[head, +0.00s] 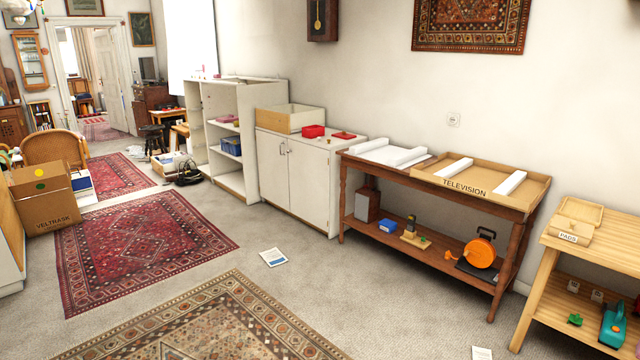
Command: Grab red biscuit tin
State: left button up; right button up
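A small red box-like thing (313,131), which looks like the red biscuit tin, sits on top of the low white cabinet (293,166) against the wall. A flat red piece (344,135) lies to its right on the same top; I cannot tell whether it is the tin's lid. Neither of my grippers shows in the head view.
A wooden drawer (290,118) stands left of the red box. A brown table (372,172) with a television carton tray (540,185) adjoins the cabinet. Carpet before the cabinet is mostly clear, with a paper (273,257) on it. A cardboard box (45,205) stands left.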

aim_at(311, 131)
jog(key=i, duration=2.8)
jog(key=i+j, duration=0.1)
jog(key=i, duration=2.65)
jog(key=l+z, duration=0.05)
jog(key=l, duration=0.05)
